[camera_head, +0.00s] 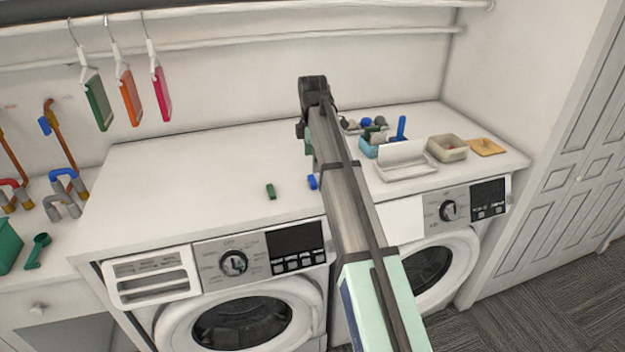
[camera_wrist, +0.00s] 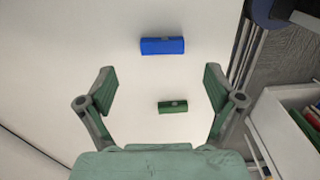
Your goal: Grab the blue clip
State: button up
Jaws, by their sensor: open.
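The blue clip (camera_head: 312,182) lies on the white countertop, close to the left edge of my arm in the head view. The wrist view shows the blue clip (camera_wrist: 162,46) whole, lying flat with its long side across the picture, beyond my fingertips. A green clip (camera_head: 270,191) lies left of it on the counter; in the wrist view this green clip (camera_wrist: 172,106) sits between my fingers' span. My gripper (camera_wrist: 159,78) is open and empty above the counter. In the head view my arm mostly hides it.
The countertop (camera_head: 205,165) left of my arm is mostly clear. Right of my arm stand a white tray (camera_head: 405,172), a blue container (camera_head: 369,147), a beige bin (camera_head: 447,149) and a yellow board (camera_head: 487,147). Colored tags hang from a rail above. Washers stand below.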

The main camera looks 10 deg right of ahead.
aim_at(312, 179)
jog(key=shift+s+f+p, duration=0.2)
jog(key=shift+f+p, duration=1)
jog(key=shift+f, duration=1.8)
jog(key=c, duration=0.9)
